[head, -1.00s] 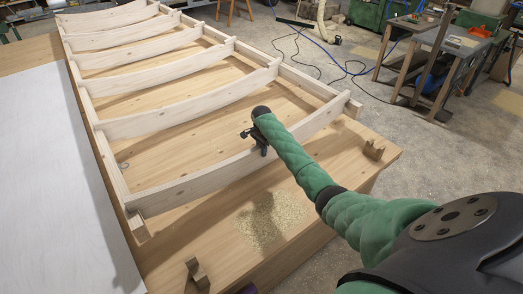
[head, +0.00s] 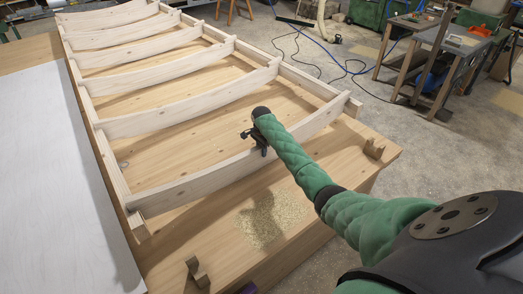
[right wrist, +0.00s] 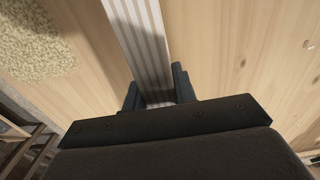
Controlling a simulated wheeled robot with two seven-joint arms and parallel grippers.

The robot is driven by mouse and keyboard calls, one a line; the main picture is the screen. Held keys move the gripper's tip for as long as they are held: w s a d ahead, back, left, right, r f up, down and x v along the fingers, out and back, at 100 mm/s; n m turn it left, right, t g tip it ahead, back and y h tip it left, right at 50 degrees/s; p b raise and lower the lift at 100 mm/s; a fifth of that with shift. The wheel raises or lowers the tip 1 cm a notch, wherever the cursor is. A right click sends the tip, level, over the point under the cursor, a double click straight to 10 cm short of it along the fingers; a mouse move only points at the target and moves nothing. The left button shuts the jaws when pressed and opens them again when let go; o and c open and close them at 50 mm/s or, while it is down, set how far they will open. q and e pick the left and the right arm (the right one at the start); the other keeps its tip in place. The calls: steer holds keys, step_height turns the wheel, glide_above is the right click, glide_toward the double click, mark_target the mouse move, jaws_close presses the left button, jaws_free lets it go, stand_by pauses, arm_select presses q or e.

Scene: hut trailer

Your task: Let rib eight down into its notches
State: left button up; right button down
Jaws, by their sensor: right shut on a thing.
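Rib eight is the nearest pale curved wooden rib (head: 205,179), lying across the near end of the frame. My right gripper (head: 258,141) is shut on it near mid-length. In the right wrist view the rib (right wrist: 137,35) runs between the two dark fingers (right wrist: 157,92). The rib's left end is at the near end of the left rail (head: 112,178), and its right end is at the right rail (head: 315,84). The notches are hidden at this angle, so I cannot tell how deep the rib sits. My left gripper is out of view.
Several similar ribs (head: 190,93) cross the rails farther back. A white panel (head: 60,190) lies along the left. Small wooden blocks (head: 197,273) (head: 374,149) stand on the wooden bench top, and a patch of shavings (head: 270,220) lies in front of the rib.

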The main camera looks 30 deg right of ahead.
steer(key=shift+f, duration=0.1)
stand_by(0.3)
steer(key=c, duration=1)
jaws_free()
steer(key=shift+c, duration=0.2)
steer(key=shift+s+f, duration=0.1)
steer(key=shift+f, duration=0.1)
